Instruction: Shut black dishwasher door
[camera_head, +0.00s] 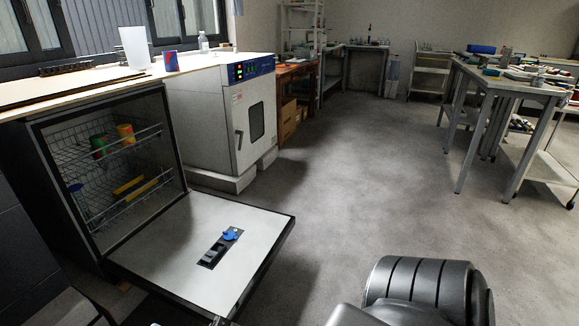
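The black dishwasher (57,172) stands at the left under the counter, with its front open. Its door (180,235) is folded down and lies about flat, low above the floor, its light inner face up. A dark dispenser (212,252) with a blue cap (230,234) sits on that inner face. Inside are wire racks (142,134) holding a green cup (99,145), an orange-yellow cup (126,133) and a yellow item (129,185). A black ribbed part of mine shows at the bottom right.
A white drying oven (205,125) with its door shut stands just behind the dishwasher. The counter (75,85) bears a white container (135,47). Workbenches (480,80) stand at the right. The floor (370,190) right of the open door is clear.

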